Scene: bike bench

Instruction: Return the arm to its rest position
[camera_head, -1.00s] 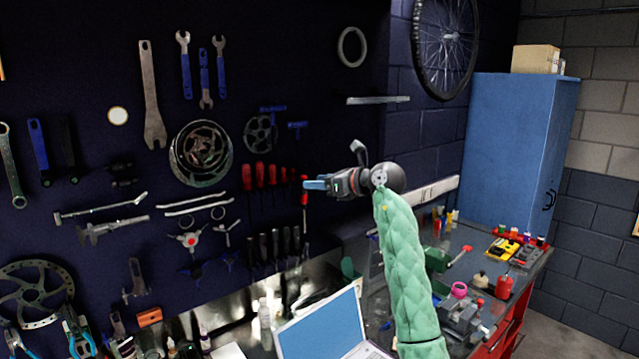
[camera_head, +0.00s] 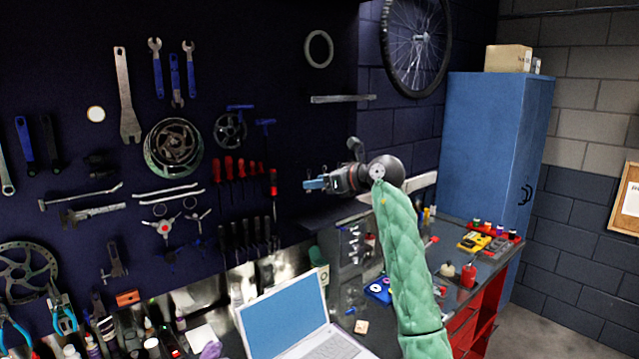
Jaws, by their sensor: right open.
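My right arm comes up from the bottom right in a green quilted sleeve. My right gripper (camera_head: 314,184) points left in front of the dark tool wall, raised above the bench. Its blue fingertips are open and I see nothing between them. Red-handled screwdrivers (camera_head: 241,168) hang on the wall to its left; one appears just left of the fingertips. My left arm and left gripper are outside the view.
An open laptop (camera_head: 285,315) stands on the bench below the gripper. A small drawer unit (camera_head: 350,245) is behind my right arm. A blue cabinet (camera_head: 490,140) stands at the right. The bench's right part (camera_head: 490,262) holds several small items.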

